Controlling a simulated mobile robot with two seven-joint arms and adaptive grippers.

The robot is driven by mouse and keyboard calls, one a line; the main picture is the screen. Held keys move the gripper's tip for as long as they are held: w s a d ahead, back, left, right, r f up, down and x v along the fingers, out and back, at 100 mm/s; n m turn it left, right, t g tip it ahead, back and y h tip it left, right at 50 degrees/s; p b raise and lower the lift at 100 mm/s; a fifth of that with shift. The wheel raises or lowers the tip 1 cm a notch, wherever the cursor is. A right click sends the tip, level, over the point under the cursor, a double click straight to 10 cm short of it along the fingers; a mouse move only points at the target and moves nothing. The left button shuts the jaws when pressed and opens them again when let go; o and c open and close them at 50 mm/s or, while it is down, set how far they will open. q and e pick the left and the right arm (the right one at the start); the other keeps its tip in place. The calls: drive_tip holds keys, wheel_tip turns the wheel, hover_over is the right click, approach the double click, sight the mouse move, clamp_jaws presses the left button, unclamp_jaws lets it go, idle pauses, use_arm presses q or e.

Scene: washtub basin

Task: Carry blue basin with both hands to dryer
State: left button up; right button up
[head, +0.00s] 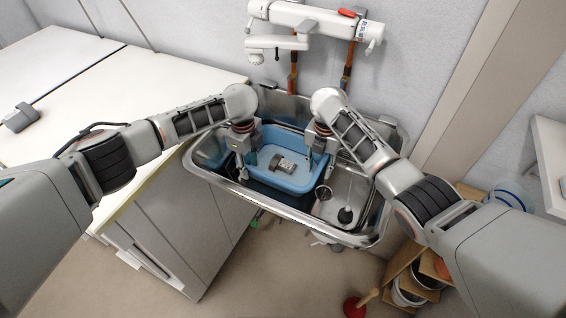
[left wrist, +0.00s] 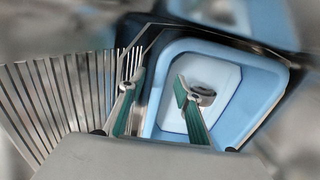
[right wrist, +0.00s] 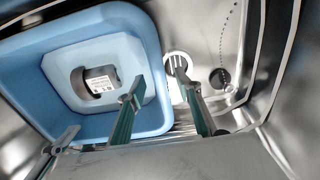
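The blue basin (head: 298,184) sits in the metal sink, and a small grey object with a pale label (head: 293,163) lies in it. My left gripper (head: 243,166) is at the basin's left side. In the left wrist view its green-padded fingers are apart, one outside the basin (left wrist: 252,92) and one over its inside. My right gripper (head: 322,168) is at the right side. In the right wrist view its fingers are apart, one over the basin (right wrist: 32,72) and one outside. Rim contact cannot be told. No dryer can be made out.
The sink (head: 330,236) has walls close around the basin, with a drain and strainer at right. A white faucet unit (head: 310,25) hangs above. A white counter (head: 75,110) stands at left. Shelves with pots (head: 420,275) and a red plunger (head: 356,306) are at lower right.

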use_arm(q)
clamp_jaws()
use_arm(e)
clamp_jaws()
use_arm(q)
drive_tip(key=shift+w+r, duration=0.1)
use_arm(e)
drive_tip(key=shift+w+r, duration=0.1)
drive_tip(key=shift+r, duration=0.05)
